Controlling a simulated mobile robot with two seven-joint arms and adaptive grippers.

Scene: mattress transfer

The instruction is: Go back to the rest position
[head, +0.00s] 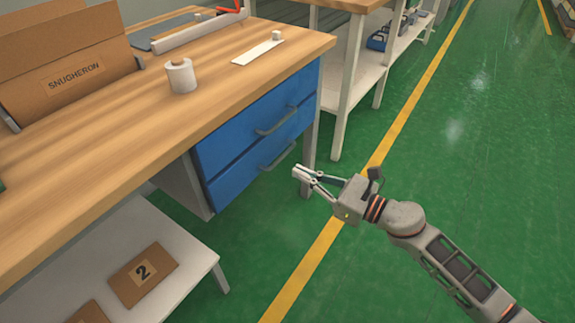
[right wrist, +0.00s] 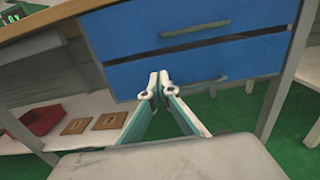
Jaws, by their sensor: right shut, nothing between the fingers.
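My right gripper (head: 299,172) comes in from the right in the head view. It is shut and empty, held in the air over the green floor, in front of the blue drawers. In the right wrist view its fingertips (right wrist: 153,86) are together, with the blue drawer front (right wrist: 130,68) behind them. The fingers appear apart from the drawers and their handles. My left gripper is in neither view.
The wooden workbench (head: 105,150) holds a white roll (head: 181,76) and a box marked SNUGHERON (head: 75,80). A white lower shelf (head: 200,258) carries cardboard pieces, one marked 2 (head: 143,275). A second bench (head: 345,75) stands behind. Green floor (head: 480,130) is clear at right.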

